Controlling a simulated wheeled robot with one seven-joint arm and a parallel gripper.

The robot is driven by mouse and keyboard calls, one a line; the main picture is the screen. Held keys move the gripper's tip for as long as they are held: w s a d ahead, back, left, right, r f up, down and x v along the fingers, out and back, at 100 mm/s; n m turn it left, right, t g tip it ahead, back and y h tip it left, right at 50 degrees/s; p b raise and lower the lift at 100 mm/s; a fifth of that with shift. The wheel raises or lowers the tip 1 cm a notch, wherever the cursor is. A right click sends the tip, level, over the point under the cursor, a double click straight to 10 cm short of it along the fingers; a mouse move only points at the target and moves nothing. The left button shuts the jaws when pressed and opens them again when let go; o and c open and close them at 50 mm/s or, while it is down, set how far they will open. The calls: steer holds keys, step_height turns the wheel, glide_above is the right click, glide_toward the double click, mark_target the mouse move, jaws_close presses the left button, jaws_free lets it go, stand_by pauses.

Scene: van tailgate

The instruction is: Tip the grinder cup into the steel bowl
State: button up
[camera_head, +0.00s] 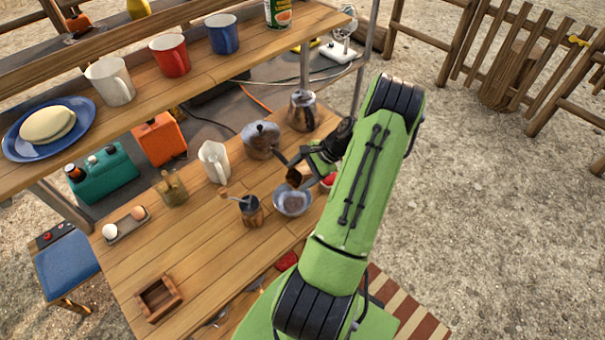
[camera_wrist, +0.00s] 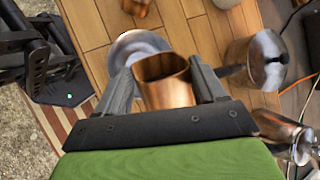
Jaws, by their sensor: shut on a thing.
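The grinder cup (camera_head: 294,178), small and copper-brown, is between the jaws of my gripper (camera_head: 296,169). In the wrist view the cup (camera_wrist: 165,88) is held between both fingers (camera_wrist: 163,80), its mouth showing at the top. It looks tilted in the head view; whether anything is inside I cannot tell. The steel bowl (camera_head: 292,204) stands on the wooden counter, just below the cup in the head view. In the wrist view the bowl (camera_wrist: 128,47) lies behind the cup and is partly hidden by it. The bowl's contents are unclear.
Something red (camera_head: 328,181) is close at the right. The front-left counter is mostly clear.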

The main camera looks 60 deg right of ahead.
mark_target(290, 184)
steer(key=shift+w+a+f+n+g+h+b, duration=0.1)
steer(key=shift+a+f+n+g+h+b, duration=0.2)
steer(key=shift+h+b, duration=0.85)
steer(key=shift+w+a+f+n+g+h+b, duration=0.15)
steer(key=shift+a+h+b, duration=0.45)
steer(key=shift+b, duration=0.95)
steer(key=shift+w+a+f+n+g+h+b, duration=0.15)
steer(key=shift+a+n+g+h+b, duration=0.1)
steer(key=shift+h+b, duration=0.95)
steer(key=a+h+b, duration=0.1)
steer(key=h+b, duration=0.1)
steer(key=b, duration=0.2)
steer(key=shift+n+g, duration=0.3)
steer(key=shift+a+h+b, duration=0.15)
steer(key=shift+h+b, duration=0.3)
steer(key=shift+b, duration=0.3)
steer(key=shift+r, duration=0.15)
